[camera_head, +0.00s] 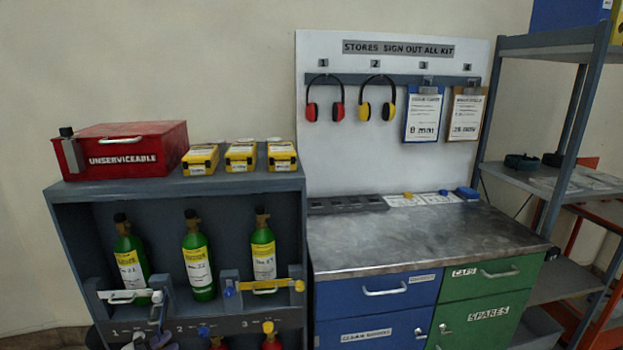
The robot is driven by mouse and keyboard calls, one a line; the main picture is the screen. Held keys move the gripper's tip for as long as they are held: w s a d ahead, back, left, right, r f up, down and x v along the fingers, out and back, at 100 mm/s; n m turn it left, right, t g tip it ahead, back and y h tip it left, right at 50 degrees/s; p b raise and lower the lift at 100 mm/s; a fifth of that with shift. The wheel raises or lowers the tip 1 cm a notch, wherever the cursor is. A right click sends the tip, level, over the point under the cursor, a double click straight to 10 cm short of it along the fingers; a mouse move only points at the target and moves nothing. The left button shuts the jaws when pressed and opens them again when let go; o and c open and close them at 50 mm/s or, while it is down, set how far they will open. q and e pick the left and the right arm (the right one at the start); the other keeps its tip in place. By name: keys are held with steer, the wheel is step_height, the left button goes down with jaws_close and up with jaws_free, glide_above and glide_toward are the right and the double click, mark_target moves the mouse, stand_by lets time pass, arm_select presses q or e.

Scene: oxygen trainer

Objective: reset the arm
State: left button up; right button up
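My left gripper (150,342) is only partly in view at the bottom left edge, low in front of the cylinder rack near the mark 1. It is small and cut off, so I cannot tell whether its fingers are open or shut, or whether it holds anything. My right gripper is not in view. Behind and above the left gripper, three green cylinders stand upright in the grey rack (176,187): the left one (130,256), the middle one (197,262) and the right one (263,250). Retaining bars cross in front of the left and right cylinders.
A red UNSERVICEABLE box (125,140) and three yellow cases (200,159) sit on the rack. To the right is a metal worktop (420,240) with mostly clear surface. Ear defenders (325,98) and clipboards (423,113) hang on the board. Grey shelving (555,180) stands far right.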

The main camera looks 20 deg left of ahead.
arm_select(q)
steer(key=s+d+f+n+g+y+p, duration=0.2)
steer(key=s+d+n+y+p, duration=0.3)
steer(key=d, duration=0.5)
steer(key=s+d+f+n+g+y+p, duration=0.2)
steer(key=s+d+f+n+y, duration=0.15)
steer(key=d+n, duration=0.45)
steer(key=s+d+r+n+g+p, duration=0.2)
steer(key=s+d+r+g+p, duration=0.3)
steer(key=s+d, duration=0.5)
steer(key=s+d+r+n+g+p, duration=0.25)
steer(key=s+d+r+g, duration=0.3)
steer(key=s, duration=0.85)
step_height(320, 180, up, 37)
steer(key=p, duration=3.7)
steer(key=shift+w, duration=0.25)
